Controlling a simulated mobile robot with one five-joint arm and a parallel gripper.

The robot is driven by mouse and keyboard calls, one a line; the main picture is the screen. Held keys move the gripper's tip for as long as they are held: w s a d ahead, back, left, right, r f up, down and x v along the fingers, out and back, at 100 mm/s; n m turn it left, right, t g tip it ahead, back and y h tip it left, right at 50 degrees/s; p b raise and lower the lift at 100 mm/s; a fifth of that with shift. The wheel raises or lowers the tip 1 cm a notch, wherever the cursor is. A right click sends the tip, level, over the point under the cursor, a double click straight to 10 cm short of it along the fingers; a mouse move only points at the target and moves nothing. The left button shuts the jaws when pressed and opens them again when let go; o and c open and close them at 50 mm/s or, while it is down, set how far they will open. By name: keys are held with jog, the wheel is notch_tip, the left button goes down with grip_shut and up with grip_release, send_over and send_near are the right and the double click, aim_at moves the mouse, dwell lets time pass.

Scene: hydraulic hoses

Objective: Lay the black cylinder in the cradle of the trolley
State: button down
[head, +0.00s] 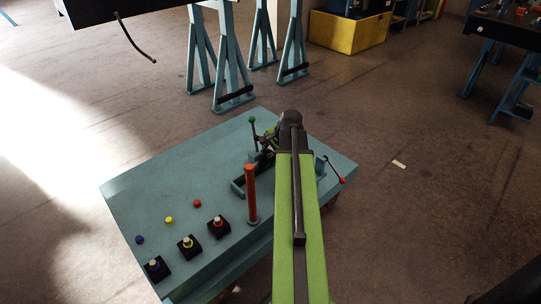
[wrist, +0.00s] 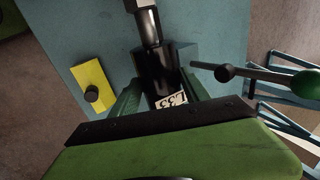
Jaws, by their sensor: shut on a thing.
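The black cylinder (wrist: 157,72), with a white label and a grey rod at its far end, lies between the green fingers of my gripper (wrist: 160,85) in the wrist view. My gripper is shut on it. In the head view my gripper (head: 268,146) is low over the blue trolley (head: 150,190), and my arm hides part of the area. A dark part (head: 262,168) shows beside it, close to the trolley top. Blue block faces stand near the cylinder, but I cannot tell whether it rests in the cradle.
A red post (head: 251,193) stands just left of my arm. A green-knobbed lever (head: 252,130) and a red-tipped lever (head: 336,172) stand near my gripper. Black blocks with coloured plugs (head: 188,245) line the front left. Blue trestles (head: 232,75) stand behind.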

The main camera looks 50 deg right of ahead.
jog(key=shift+f+b, duration=3.65)
jog(key=shift+f, duration=0.35)
jog(key=shift+c, duration=2.3)
grip_release()
jog(key=shift+r, duration=0.1)
jog(key=d+p+v, duration=0.1)
jog(key=p+v, duration=1.4)
jog(key=v, duration=0.2)
jog(key=shift+a+r+p, duration=0.15)
jog(key=shift+a+p, duration=0.25)
jog(key=shift+a, duration=0.05)
jog(key=shift+s, duration=0.1)
